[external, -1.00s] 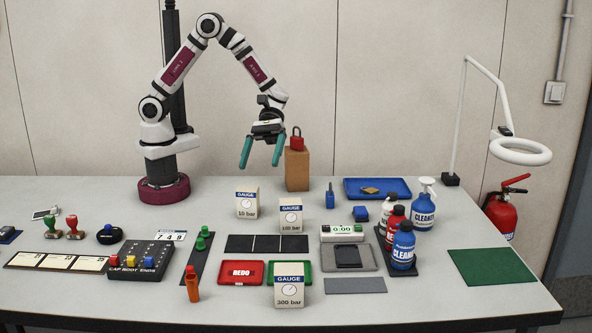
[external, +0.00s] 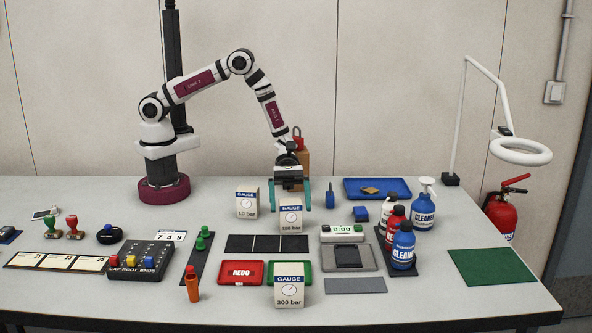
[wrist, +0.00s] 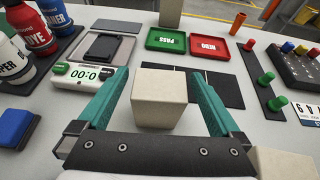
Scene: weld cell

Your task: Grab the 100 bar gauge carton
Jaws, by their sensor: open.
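The 100 bar gauge carton (external: 291,221) is a small cream box with a blue GAUGE band, upright on the table. My gripper (external: 290,197) is open and low, just behind the carton in the external view. In the wrist view the plain back and top of the carton (wrist: 162,97) lie between my two teal fingers (wrist: 160,100), with gaps on both sides. The 10 bar carton (external: 247,203) stands to its left. The 300 bar carton (external: 289,286) stands nearer the front edge.
A 10 bar carton corner (wrist: 284,162) shows close beside my gripper in the wrist view. A timer (external: 342,233) stands right of the 100 bar carton. Black squares (external: 266,244) lie in front, with red (external: 241,272) and green trays beyond. Cleaner bottles (external: 403,246) stand farther right.

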